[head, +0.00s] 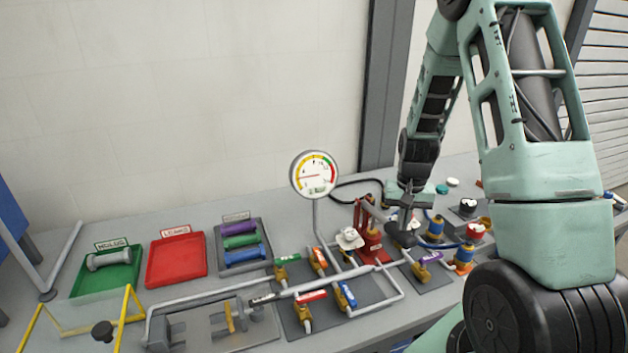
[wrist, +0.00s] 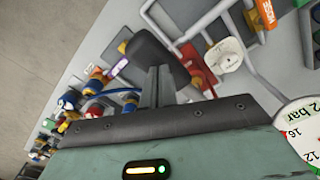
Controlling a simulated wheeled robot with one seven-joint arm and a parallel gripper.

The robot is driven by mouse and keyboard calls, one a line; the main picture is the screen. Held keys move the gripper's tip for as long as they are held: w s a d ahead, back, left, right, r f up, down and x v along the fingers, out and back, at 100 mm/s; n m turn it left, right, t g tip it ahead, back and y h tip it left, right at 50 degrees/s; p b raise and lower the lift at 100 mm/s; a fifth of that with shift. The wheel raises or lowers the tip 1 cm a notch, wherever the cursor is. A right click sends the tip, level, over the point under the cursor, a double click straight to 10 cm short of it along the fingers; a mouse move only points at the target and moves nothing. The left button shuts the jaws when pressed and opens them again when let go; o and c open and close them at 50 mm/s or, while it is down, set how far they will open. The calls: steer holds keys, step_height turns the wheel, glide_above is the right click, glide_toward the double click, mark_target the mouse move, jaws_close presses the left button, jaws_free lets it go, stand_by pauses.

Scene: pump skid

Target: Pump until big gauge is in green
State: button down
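The big gauge (head: 316,175) stands on a post behind the pipes. Its red needle points left, toward the yellow band and away from the green band at the upper right. The red hand pump (head: 371,240) is right of it, with a lever ending in a black grip (head: 400,238). My gripper (head: 405,212) points down just above this grip. In the wrist view, the two fingers (wrist: 156,82) are close together, with their tips at the black grip (wrist: 152,52). They appear to touch its top, not to straddle it. The gauge face is partly cut off there (wrist: 302,130).
Valves with orange (head: 319,260), red (head: 311,296), blue (head: 346,295) and purple (head: 430,258) handles sit along the pipes. Green (head: 118,282), red (head: 177,258) and grey (head: 263,236) trays stand left. Blue-yellow fittings (head: 464,256) and hoses crowd the right.

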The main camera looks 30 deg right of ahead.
mark_target(400, 236)
steer(key=shift+f+b, duration=1.75)
steer(key=shift+f, duration=0.9)
steer(key=shift+w, duration=0.1)
steer(key=shift+r, duration=0.15)
step_height(400, 236, up, 9)
steer(key=p, duration=0.7)
steer(key=shift+f, duration=0.25)
step_height(400, 236, down, 9)
steer(key=b, duration=0.7)
step_height(400, 236, up, 9)
steer(key=p, duration=0.7)
steer(key=shift+r, duration=0.2)
